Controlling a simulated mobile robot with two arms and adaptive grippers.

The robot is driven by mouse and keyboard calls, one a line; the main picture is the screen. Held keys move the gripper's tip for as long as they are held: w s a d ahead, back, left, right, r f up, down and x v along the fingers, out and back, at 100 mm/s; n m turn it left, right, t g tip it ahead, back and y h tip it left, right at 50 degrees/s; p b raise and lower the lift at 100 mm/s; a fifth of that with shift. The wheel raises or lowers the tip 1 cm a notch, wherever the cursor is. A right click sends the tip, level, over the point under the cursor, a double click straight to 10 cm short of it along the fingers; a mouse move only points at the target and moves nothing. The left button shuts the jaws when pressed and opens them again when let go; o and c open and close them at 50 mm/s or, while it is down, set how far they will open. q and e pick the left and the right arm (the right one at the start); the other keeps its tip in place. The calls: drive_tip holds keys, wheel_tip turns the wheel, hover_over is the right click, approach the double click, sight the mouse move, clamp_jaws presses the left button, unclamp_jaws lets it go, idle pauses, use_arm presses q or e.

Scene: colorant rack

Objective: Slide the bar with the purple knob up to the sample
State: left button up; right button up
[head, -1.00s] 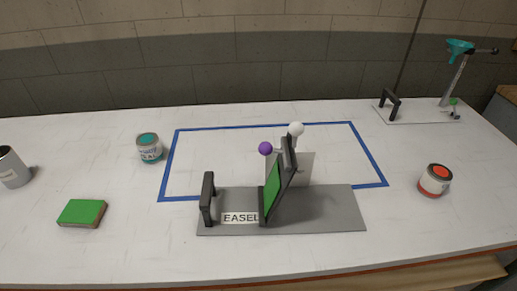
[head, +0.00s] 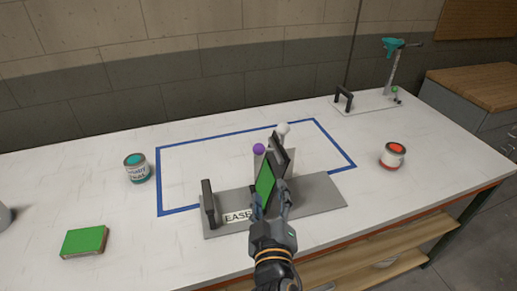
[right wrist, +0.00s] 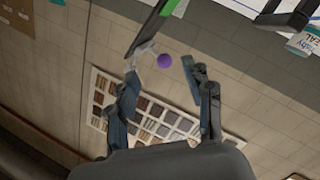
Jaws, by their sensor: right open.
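The easel (head: 322,195) is a grey base with a handle at its left end and an "EASEL" label. A tilted green panel (head: 265,181), apparently the sample, stands on it. The purple knob (head: 259,149) is behind the panel, above its top left; its bar is mostly hidden. A white knob (head: 284,129) tops the dark upright. My right gripper (head: 270,204) is in front of the panel. In the right wrist view, the open right gripper (right wrist: 160,70) has the purple knob (right wrist: 164,61) showing between its fingertips; contact cannot be told. My left gripper is not in view.
Blue tape (head: 188,209) outlines a rectangle on the white table. A teal can (head: 137,171) and a green block (head: 84,242) stand left, an orange-topped can (head: 393,157) right. A stand with a teal top (head: 392,46) is at the back right. The table's left front is mostly clear.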

sight(259, 152)
drive_tip(key=shift+n+t, duration=0.4)
drive_tip(key=w+p, duration=0.1)
drive_tip(key=w, duration=0.3)
drive_tip(key=w+a+r+p, duration=0.1)
drive_tip(key=w, duration=0.3)
drive_tip(key=w+a+r+p, duration=0.1)
drive_tip(key=w, duration=0.3)
drive_tip(key=shift+w+a+r, duration=0.1)
drive_tip(key=shift+w+a, duration=0.05)
drive_tip(key=shift+w, duration=0.05)
drive_tip(key=shift+w+p, duration=0.35)
drive_tip(key=shift+w, duration=0.4)
drive_tip(key=shift+c, duration=0.4)
clamp_jaws()
